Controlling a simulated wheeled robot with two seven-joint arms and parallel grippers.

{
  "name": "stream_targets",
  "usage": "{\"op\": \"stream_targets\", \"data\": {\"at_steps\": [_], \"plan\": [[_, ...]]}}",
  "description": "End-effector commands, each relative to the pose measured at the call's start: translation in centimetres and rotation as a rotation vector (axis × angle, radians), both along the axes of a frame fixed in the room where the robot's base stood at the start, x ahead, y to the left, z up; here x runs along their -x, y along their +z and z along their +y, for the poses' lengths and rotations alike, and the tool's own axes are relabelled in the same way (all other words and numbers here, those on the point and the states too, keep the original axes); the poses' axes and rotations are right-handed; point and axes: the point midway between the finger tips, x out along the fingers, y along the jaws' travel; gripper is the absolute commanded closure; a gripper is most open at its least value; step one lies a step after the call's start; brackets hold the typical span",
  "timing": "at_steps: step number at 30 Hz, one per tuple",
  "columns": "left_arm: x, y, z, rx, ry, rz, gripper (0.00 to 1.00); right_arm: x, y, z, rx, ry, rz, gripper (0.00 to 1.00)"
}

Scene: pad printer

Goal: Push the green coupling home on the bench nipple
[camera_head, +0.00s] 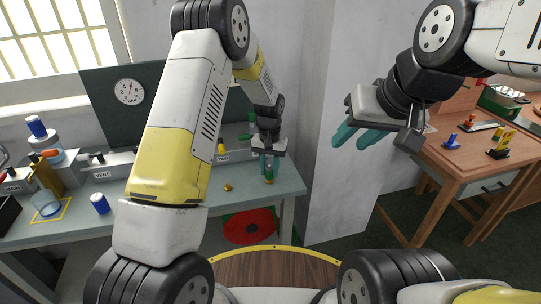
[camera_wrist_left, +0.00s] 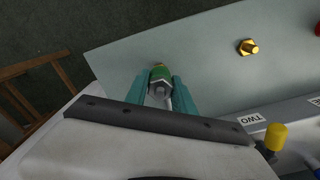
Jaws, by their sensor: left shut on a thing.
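A green coupling (camera_wrist_left: 160,74) with a grey hex nut and a brass-coloured end is between the teal fingers of my left gripper (camera_wrist_left: 162,88) in the left wrist view. My left gripper (camera_head: 269,163) is shut on it and points down over the right end of the grey bench. The coupling (camera_head: 269,175) shows small below the fingertips in the head view. Whether it touches the bench top is unclear. A brass hex fitting (camera_head: 228,187), which looks like the nipple, sits on the bench to its left; it also shows in the left wrist view (camera_wrist_left: 248,47). My right gripper (camera_head: 356,137) is open and empty.
The grey bench (camera_head: 278,187) has a clear strip around the brass fitting. A labelled block (camera_wrist_left: 256,120) and a yellow-capped part (camera_wrist_left: 276,136) stand nearby. A white pillar (camera_head: 335,195) separates the bench from a wooden table (camera_head: 455,160).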

Motion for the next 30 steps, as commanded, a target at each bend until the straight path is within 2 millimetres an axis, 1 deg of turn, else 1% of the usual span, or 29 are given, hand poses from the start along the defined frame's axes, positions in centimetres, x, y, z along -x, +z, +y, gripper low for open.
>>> {"op": "stream_targets", "data": {"at_steps": [3, 15, 28, 29, 30], "plan": [[0.0, -0.3, 0.0, 0.000, 0.000, 0.001, 1.00, 0.0, 0.0, 0.0, 0.000, 0.000, 0.000, 0.64], [0.0, -0.4, 0.0, 0.000, 0.000, 0.001, 1.00, 0.0, 0.0, 0.0, 0.000, 0.000, 0.000, 0.64], [0.0, -1.3, 0.0, 0.000, 0.000, 0.001, 1.00, 0.0, 0.0, 0.0, 0.000, 0.000, 0.000, 0.64], [0.0, -1.3, 0.0, 0.000, 0.000, 0.000, 0.68, 0.0, 0.0, 0.0, 0.000, 0.000, 0.000, 0.64], [0.0, -1.3, 0.0, 0.000, 0.000, 0.000, 0.60, 0.0, 0.0, 0.0, 0.000, 0.000, 0.000, 0.64]]}}
